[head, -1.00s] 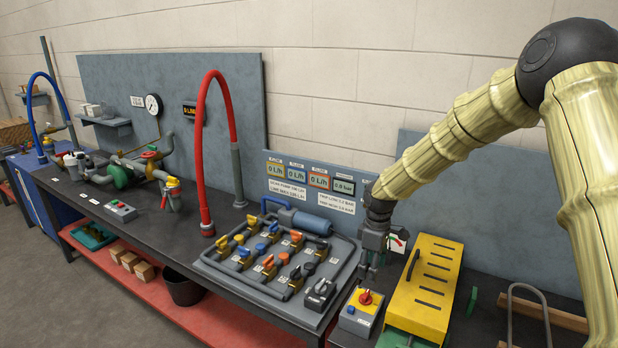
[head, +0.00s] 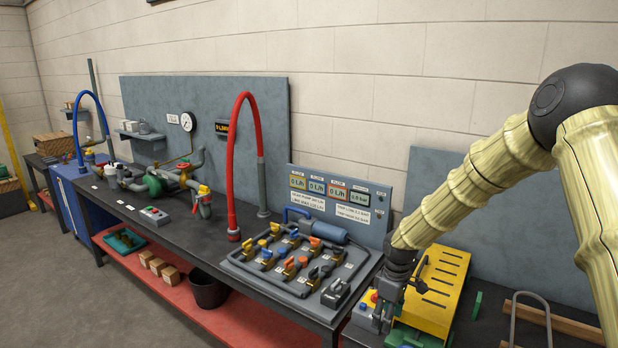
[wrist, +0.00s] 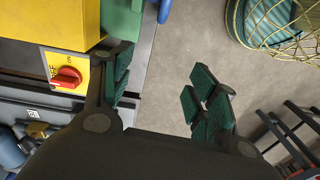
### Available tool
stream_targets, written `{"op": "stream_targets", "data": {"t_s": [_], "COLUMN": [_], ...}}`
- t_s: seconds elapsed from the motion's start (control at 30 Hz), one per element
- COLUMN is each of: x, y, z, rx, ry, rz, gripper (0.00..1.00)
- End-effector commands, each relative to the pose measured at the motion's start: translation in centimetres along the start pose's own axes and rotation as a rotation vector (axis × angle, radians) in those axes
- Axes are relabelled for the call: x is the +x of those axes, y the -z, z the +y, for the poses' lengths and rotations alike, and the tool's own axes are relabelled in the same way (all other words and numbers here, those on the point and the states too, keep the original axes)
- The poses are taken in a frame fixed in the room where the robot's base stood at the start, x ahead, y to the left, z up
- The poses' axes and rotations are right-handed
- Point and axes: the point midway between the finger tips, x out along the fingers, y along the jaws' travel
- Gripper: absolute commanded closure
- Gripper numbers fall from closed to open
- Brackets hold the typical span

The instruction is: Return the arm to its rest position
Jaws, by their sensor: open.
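My gripper (head: 384,316) is at the end of my bamboo-textured arm, in front of the yellow guard (head: 438,292) and partly over the red-knob switch box (head: 366,314) in the head view. In the wrist view my gripper (wrist: 160,95) shows its green-padded fingers spread apart with nothing between them. The left finger is beside the switch box with its red knob (wrist: 67,78); the right finger is over the grey floor. My arm reaches in from the right, bent at a dark joint.
The valve panel (head: 300,262) lies left of my gripper, with a red hose (head: 236,150) beyond it. The flow display board (head: 341,199) stands behind. A wire basket (wrist: 270,22) stands on the floor, with dark rails (wrist: 290,135) near it. Open floor lies before the bench.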

Motion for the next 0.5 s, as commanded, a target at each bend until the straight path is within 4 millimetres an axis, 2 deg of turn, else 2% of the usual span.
{"op": "stream_targets", "data": {"t_s": [0.27, 0.37, 0.5], "x": [6.9, 10.5, 16.3], "y": [-1.6, -2.8, -5.5], "z": [-4.4, -7.0, -11.9], "rx": [0.092, 0.152, 0.273], "ry": [0.045, 0.066, 0.097], "rz": [0.024, 0.036, 0.051], "gripper": [0.41, 0.41, 0.41]}}
